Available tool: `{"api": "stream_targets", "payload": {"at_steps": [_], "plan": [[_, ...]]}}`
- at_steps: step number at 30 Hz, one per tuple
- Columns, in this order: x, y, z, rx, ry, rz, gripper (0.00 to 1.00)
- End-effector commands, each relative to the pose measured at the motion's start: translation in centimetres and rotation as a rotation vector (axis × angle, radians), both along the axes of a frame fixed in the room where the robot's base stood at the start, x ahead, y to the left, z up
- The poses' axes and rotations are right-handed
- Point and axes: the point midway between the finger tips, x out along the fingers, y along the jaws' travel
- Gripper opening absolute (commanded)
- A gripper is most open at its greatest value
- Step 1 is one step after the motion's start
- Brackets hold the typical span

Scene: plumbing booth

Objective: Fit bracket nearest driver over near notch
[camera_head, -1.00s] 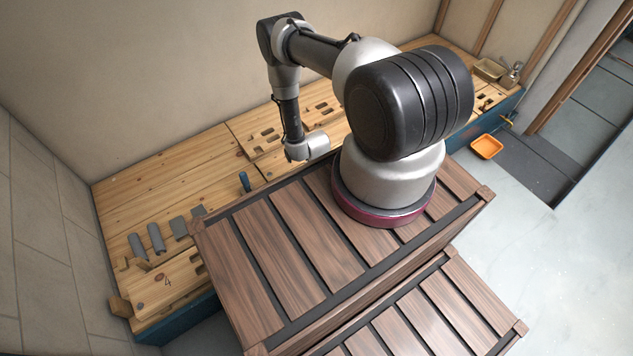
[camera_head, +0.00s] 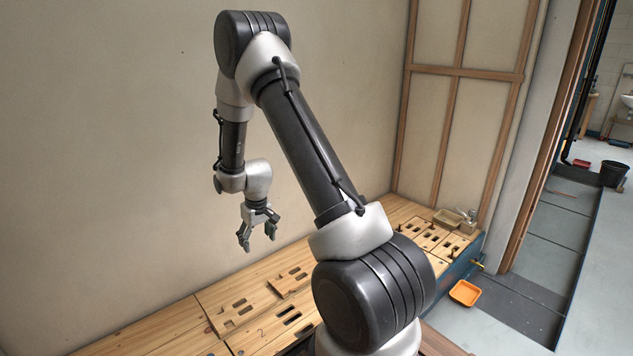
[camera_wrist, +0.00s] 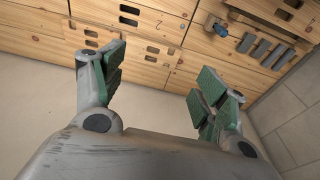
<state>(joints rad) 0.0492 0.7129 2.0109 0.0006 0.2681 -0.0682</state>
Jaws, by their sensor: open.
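My gripper (camera_head: 257,236) is open and empty, raised above the wooden bench in the head view. Its green-padded fingers also show wide apart in the wrist view (camera_wrist: 160,82). In the wrist view, a small blue object (camera_wrist: 221,29), perhaps the driver, stands at the upper right. Several flat grey pieces, which look like the brackets, lie in a row beside it. The bracket nearest it (camera_wrist: 245,42) is at the row's left end. Dark rectangular notches (camera_wrist: 129,15) are cut in the bench boards; I cannot tell which is the near notch. My gripper is well apart from the brackets.
The wooden bench (camera_head: 180,325) runs along the wall, with slotted boards on it. An orange tray (camera_head: 465,292) lies on the floor. The air around my gripper is clear.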

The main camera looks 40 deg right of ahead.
Motion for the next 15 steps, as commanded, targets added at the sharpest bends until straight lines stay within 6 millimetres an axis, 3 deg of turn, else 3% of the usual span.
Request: {"api": "stream_targets", "payload": {"at_steps": [1, 6, 12, 15], "plan": [[-0.4, 0.2, 4.0, 0.0, -0.023, -0.001, 0.73], [-4.3, 0.8, 15.2, 0.001, -0.067, -0.005, 0.73], [-11.8, 1.6, 25.3, 0.004, -0.119, -0.01, 0.73], [-16.3, 1.9, 29.0, 0.006, -0.144, -0.012, 0.73]]}}
